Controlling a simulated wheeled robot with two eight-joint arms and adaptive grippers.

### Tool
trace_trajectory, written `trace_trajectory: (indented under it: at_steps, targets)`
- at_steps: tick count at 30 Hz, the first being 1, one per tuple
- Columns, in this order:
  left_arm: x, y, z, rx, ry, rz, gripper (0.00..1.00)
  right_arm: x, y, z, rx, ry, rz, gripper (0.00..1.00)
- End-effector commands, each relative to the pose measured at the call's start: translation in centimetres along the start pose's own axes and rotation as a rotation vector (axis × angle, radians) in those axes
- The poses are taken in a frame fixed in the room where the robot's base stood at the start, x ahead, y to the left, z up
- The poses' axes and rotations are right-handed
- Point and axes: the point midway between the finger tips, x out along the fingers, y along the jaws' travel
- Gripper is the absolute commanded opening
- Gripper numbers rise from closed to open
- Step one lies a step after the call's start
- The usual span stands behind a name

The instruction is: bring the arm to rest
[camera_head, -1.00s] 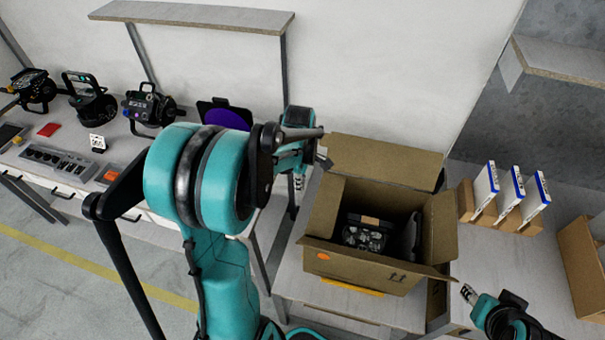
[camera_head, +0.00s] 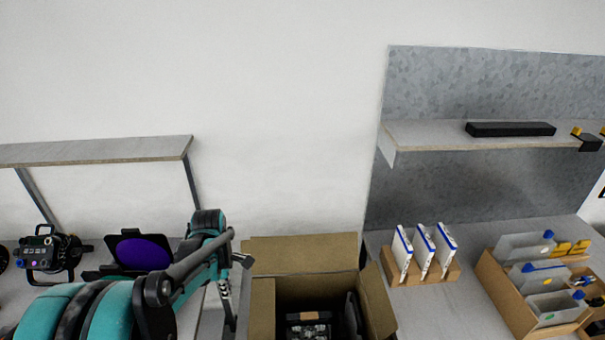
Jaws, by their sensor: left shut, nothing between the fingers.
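My left arm, teal and black, comes in from the lower left. Its gripper (camera_head: 228,310) hangs down left of the open cardboard box (camera_head: 262,312), apart from it as far as I can see. The gripper looks small and narrow here; it is shut with nothing held. Inside the box lies a dark par can (camera_head: 307,326), only partly in view and cut off by the bottom edge. My right gripper is out of view.
A par can (camera_head: 48,254) and a dark fixture with a purple face (camera_head: 144,252) stand on the left table. Shelves (camera_head: 95,151) and (camera_head: 480,135) hang above.

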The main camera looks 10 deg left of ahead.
Motion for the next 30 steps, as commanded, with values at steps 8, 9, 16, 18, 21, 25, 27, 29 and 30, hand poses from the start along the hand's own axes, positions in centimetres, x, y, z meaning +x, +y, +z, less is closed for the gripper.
trace_trajectory:
  at_steps: [8,9,16,18,21,25,27,29,30]
  targets:
    - [-0.3,-2.5,3.0,0.343,0.016,0.113,0.0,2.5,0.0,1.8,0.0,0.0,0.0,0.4]
    - [-0.3,-3.3,3.8,0.447,0.026,0.147,0.0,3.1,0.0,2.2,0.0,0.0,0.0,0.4]
    - [0.6,-8.3,7.8,1.065,0.136,0.35,0.0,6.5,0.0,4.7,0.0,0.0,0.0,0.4]
    - [1.3,-9.9,8.8,1.244,0.187,0.407,0.0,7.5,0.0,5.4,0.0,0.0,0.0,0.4]
    - [2.4,-11.8,9.9,1.468,0.266,0.478,0.0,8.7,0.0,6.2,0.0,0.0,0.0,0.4]
    - [3.5,-13.4,10.9,1.677,0.358,0.543,0.0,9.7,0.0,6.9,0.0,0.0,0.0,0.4]
    - [3.9,-13.9,11.2,1.746,0.392,0.564,0.0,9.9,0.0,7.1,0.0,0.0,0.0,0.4]
    - [4.0,-14.1,11.3,1.784,0.412,0.574,0.0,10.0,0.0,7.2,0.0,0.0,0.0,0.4]
    - [4.1,-14.2,11.4,1.799,0.42,0.578,0.0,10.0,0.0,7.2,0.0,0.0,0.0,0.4]
